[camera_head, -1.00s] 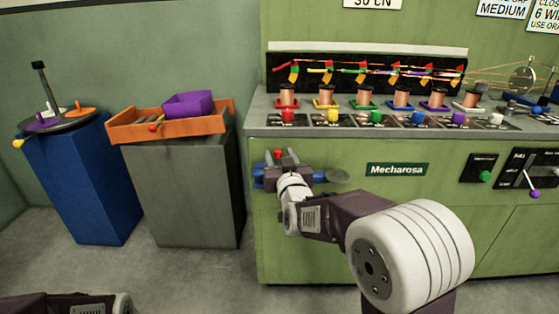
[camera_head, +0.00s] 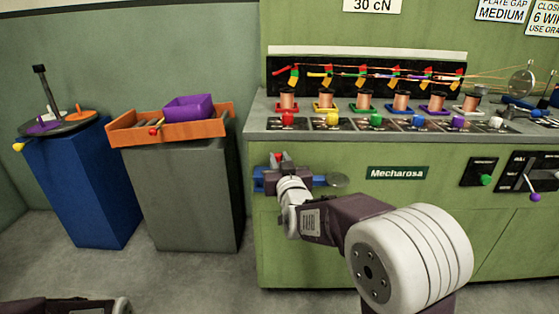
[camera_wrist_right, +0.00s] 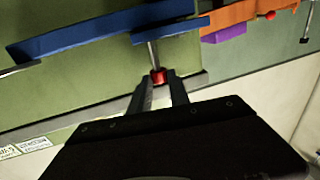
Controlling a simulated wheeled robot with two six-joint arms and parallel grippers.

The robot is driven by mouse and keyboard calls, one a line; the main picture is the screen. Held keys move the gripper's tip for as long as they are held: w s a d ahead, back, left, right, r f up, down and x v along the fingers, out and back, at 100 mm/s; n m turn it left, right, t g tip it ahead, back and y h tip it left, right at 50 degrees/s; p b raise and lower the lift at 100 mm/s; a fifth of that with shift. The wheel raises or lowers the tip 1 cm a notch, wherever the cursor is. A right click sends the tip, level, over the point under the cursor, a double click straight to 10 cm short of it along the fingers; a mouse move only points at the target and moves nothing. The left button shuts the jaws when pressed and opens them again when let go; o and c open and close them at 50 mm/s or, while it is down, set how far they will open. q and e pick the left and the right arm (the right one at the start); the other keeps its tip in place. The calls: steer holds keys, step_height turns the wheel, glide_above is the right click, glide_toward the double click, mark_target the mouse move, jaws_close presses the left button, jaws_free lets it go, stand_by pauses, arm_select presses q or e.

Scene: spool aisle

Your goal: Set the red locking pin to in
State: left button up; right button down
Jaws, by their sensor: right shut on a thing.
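The red locking pin (camera_head: 278,157) is on the front of the green machine, at its left end, above a blue bracket (camera_head: 259,180). In the right wrist view its red knob (camera_wrist_right: 157,77) sits at the fingertips, on a thin grey shaft running to the blue bar (camera_wrist_right: 110,34). My right gripper (camera_head: 280,162) is shut on the red knob; the fingers also show in the right wrist view (camera_wrist_right: 159,84). How deep the pin sits is hard to tell. Only a part of my left arm shows at the lower left; its gripper is out of view.
The green machine's counter (camera_head: 390,135) carries copper spools and coloured knobs. An orange tray (camera_head: 200,130) with a purple bin stands on a grey pedestal; a blue pedestal (camera_head: 82,185) is farther left. Floor between is clear.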

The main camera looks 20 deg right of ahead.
stand_by(0.9)
step_height(320, 180, down, 3)
steer(key=shift+r+b, duration=0.1)
steer(key=shift+b, duration=1.15)
steer(key=shift+r, duration=0.1)
steer(key=c, duration=1.2)
jaws_free()
steer(key=s+p, duration=0.2)
steer(key=s, duration=0.7)
steer(key=shift+a+p, duration=0.4)
